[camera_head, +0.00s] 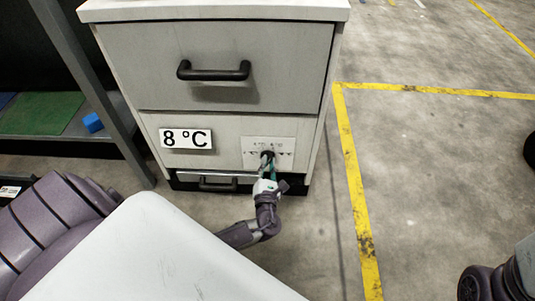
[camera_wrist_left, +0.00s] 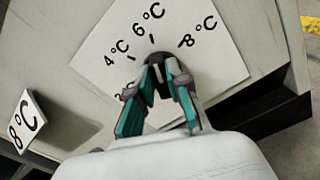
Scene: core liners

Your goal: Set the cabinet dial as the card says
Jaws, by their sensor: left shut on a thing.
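The card (camera_head: 186,138) on the cabinet's lower front reads 8 °C; it also shows at the left of the left wrist view (camera_wrist_left: 22,121). The white dial plate (camera_head: 284,148) is on the same front, right of the card. In the left wrist view the plate (camera_wrist_left: 215,62) carries marks for 4, 6 and 8 °C. My left gripper (camera_head: 267,162) is shut on the black dial knob (camera_wrist_left: 153,88), its teal-sided fingers on either side. The knob appears to point near the 6 °C mark, but the fingers partly hide it. My right gripper is not in view.
The cabinet (camera_head: 215,65) has an upper drawer with a black handle (camera_head: 213,71) and a lower handle (camera_head: 217,184) near the floor. A shelf with a blue block (camera_head: 93,122) stands at left.

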